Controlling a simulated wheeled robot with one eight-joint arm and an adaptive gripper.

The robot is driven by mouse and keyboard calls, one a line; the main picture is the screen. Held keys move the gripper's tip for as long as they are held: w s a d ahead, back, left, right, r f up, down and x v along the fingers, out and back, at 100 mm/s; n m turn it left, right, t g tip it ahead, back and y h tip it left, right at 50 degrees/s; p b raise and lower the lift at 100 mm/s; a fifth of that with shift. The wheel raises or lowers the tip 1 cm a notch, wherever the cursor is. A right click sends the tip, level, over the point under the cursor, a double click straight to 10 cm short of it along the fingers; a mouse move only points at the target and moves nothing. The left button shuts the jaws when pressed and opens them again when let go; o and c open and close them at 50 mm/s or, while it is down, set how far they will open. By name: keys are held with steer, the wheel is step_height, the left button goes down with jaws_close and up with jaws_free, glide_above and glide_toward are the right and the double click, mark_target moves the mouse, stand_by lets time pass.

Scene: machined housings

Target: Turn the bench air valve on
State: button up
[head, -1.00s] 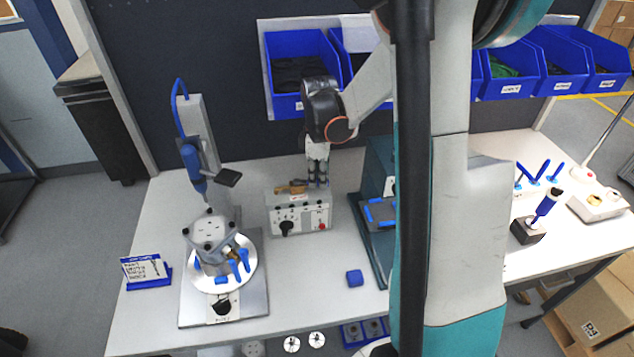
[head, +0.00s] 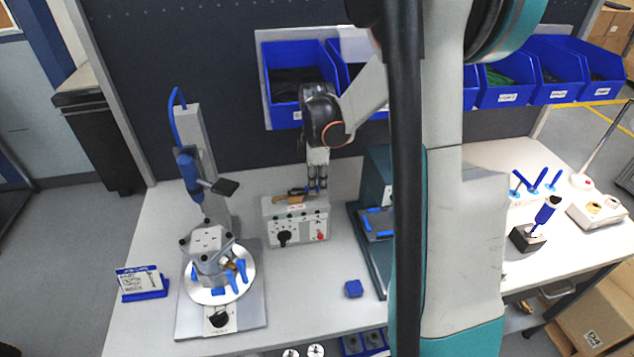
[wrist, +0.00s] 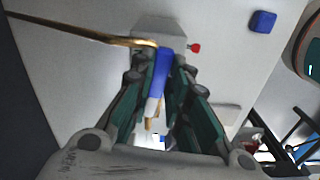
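The bench air valve's control box (head: 297,228) is grey, with a black knob (head: 284,238) and a red button (head: 320,237) on its front. A brass fitting (head: 292,195) lies on its top. My gripper (head: 317,188) points down at the right end of the box top. In the wrist view a blue handle (wrist: 161,75) with a pale, brass-coloured end lies between the fingers of my gripper (wrist: 163,75). A brass pipe (wrist: 85,30) runs left from it. The fingers stand close on both sides of the handle; whether both touch it is unclear.
A round fixture (head: 210,280) with a grey housing stands left of the box. A small blue block (head: 353,289) lies in front on the bench (head: 310,285). A teal-based station (head: 372,225) is close on the right. Blue bins (head: 295,65) hang behind.

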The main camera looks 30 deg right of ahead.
mark_target(317, 186)
steer(key=o, duration=0.4)
step_height(317, 186, up, 12)
stand_by(0.5)
